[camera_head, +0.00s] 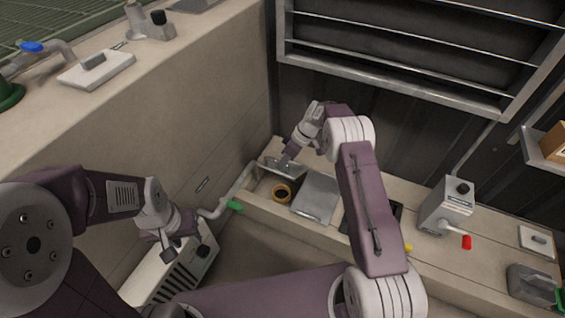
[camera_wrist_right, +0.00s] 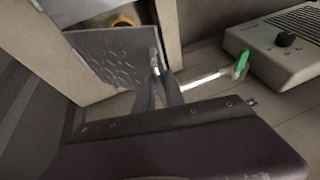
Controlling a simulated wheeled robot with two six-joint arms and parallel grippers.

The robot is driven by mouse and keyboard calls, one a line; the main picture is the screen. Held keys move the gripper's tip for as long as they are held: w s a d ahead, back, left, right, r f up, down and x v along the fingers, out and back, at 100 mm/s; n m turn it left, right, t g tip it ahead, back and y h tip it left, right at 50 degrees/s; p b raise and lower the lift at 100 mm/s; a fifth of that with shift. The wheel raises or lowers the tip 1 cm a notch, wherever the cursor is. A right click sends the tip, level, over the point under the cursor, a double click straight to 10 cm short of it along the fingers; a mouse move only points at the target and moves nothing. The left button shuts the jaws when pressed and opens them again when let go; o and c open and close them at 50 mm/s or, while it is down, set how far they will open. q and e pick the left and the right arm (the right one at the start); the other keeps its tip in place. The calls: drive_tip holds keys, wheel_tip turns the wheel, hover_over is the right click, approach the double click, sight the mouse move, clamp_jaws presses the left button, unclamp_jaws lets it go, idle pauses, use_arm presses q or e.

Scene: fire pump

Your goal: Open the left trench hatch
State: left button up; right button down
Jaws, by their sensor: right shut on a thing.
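The left trench hatch (camera_head: 271,166) is a grey metal plate, raised and tilted at the left end of the trench ledge. Its patterned face fills the upper left of the right wrist view (camera_wrist_right: 115,58). Beside it the compartment is uncovered, and a yellow-brown ring (camera_head: 282,191) shows inside. My right gripper (camera_head: 289,156) is at the hatch's upper edge in the head view. In the right wrist view its fingers (camera_wrist_right: 165,82) are shut on the hatch's handle (camera_wrist_right: 154,62). My left gripper (camera_head: 180,246) is empty and open, low at the left, away from the hatch.
A second grey hatch (camera_head: 317,196) lies flat to the right of the opening. A pipe with a green lever (camera_head: 235,205) runs left of the ledge. A vented white box (camera_head: 175,275) stands near my left gripper. A grey box with a red handle (camera_head: 447,207) stands at right.

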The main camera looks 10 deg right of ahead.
drive_tip(key=shift+w+d+f, duration=0.1)
drive_tip(key=shift+d+f, duration=0.1)
drive_tip(key=shift+d, duration=0.1)
drive_tip(key=c, duration=1.6)
unclamp_jaws()
drive_tip(key=shift+o, duration=1)
drive_tip(key=shift+f, duration=0.2)
drive_tip(key=shift+r, duration=0.15)
drive_tip(key=shift+a, duration=0.1)
